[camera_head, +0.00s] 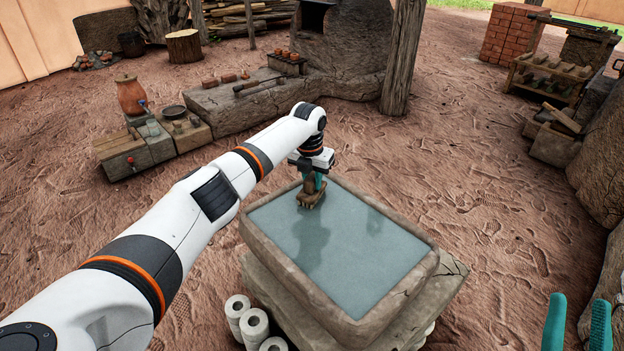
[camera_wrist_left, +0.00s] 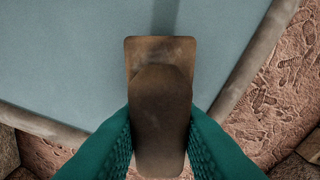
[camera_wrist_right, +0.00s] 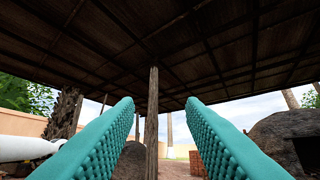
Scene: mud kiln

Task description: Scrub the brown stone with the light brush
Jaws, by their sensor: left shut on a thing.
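My left gripper (camera_head: 314,183) is shut on a brown wooden brush-like tool (camera_head: 310,199), which has a flat block and a rounded grip. In the left wrist view the tool (camera_wrist_left: 160,60) sits between the teal fingers (camera_wrist_left: 160,125), over the water. It is at the far left corner of the stone basin (camera_head: 296,287); I cannot tell whether it touches the water. Its underside is hidden in the left wrist view. I cannot pick out the brown stone for sure. My right gripper (camera_head: 577,325) is open and empty, with fingers apart in the right wrist view (camera_wrist_right: 163,112).
The basin holds grey-blue water (camera_head: 345,245) and stands on a stone slab (camera_head: 452,275). White rolls (camera_head: 254,325) stand at its front left. A stone bench (camera_head: 228,108) with small items lies behind. A wooden post (camera_head: 403,60) stands at the back. Open ground (camera_head: 480,190) lies to the right.

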